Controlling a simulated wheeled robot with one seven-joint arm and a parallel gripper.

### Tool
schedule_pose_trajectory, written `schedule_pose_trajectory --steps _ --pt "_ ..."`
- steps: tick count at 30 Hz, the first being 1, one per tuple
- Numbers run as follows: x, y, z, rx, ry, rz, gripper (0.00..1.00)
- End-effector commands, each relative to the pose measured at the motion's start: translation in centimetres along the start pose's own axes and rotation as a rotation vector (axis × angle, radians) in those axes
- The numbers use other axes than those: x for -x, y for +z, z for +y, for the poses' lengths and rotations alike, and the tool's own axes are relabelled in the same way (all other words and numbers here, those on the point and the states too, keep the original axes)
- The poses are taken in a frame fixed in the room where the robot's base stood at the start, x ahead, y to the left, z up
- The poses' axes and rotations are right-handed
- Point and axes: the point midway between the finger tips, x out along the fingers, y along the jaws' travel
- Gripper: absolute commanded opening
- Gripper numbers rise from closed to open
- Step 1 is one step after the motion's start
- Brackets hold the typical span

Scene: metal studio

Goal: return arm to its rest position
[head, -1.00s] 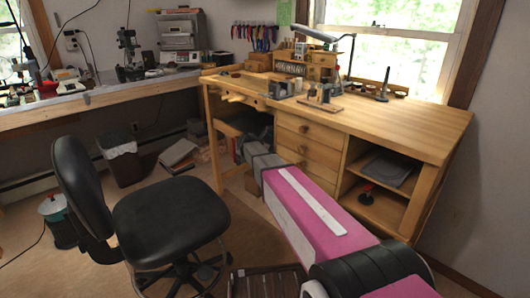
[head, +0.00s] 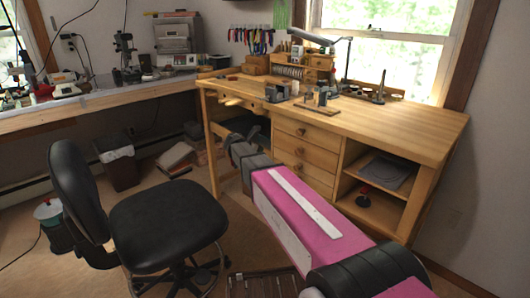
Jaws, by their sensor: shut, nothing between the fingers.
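My arm reaches in from the lower right of the head view, with a pink link (head: 300,215) and a dark grey wrist part. My gripper (head: 233,141) is at the far end of the arm, in front of the wooden workbench's (head: 410,122) open left side, below its top. The gripper is shut, with no object seen in it. Its fingertips are small and hard to make out against the dark space under the bench.
A black swivel chair (head: 165,222) stands left of my arm. The workbench has drawers and open shelves beside the arm. Small tools stand on its top. A bin (head: 119,165) is at the back left. Some carpet between chair and bench is free.

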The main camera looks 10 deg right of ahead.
Motion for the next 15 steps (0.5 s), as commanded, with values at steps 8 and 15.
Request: schedule_pose_trajectory --steps 8,15 --pt "3.8 -0.1 -0.1 -0.001 0.002 0.002 0.00" --pt "3.2 -1.6 -2.8 -0.128 -0.026 0.069 0.00"
